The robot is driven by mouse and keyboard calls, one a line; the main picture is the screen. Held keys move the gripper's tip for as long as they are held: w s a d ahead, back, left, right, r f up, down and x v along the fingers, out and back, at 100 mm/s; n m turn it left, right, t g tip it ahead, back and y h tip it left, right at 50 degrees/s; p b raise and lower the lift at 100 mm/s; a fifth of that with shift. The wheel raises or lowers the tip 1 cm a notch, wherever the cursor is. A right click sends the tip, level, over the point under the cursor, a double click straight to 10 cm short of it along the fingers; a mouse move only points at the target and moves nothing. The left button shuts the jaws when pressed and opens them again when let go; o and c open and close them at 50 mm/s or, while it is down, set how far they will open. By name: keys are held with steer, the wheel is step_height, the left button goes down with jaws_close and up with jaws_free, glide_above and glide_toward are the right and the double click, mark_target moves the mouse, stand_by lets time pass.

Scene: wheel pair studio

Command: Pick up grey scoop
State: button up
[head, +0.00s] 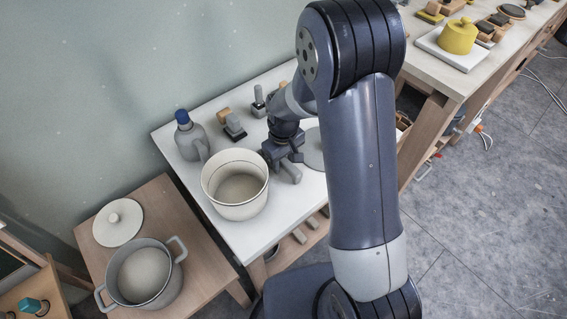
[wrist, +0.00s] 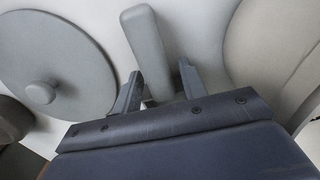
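A plain grey bar-like piece (wrist: 146,42), which looks like the grey scoop or its handle, lies on the white table in the wrist view. My gripper (wrist: 160,80) has its two fingers apart, one on each side of this piece, with its near end between them. I cannot tell whether either finger touches it. In the head view my gripper (head: 282,155) is low over the table, right of the cream pot. A grey end (head: 291,174) shows just below it; the rest is hidden by my gripper and arm.
A cream pot (head: 234,205) stands close left of my gripper. A grey round lid (wrist: 62,62) with a knob lies on the other side. A grey bottle with a blue cap (head: 190,138) and small blocks (head: 233,126) stand behind. A grey pot (head: 145,275) is on the lower wooden table.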

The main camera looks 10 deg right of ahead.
mark_target(283, 160)
jaws_close()
step_height(283, 160, up, 10)
steer(key=shift+r, duration=0.1)
stand_by(0.6)
steer(key=shift+c, duration=2.4)
jaws_free()
jaws_close()
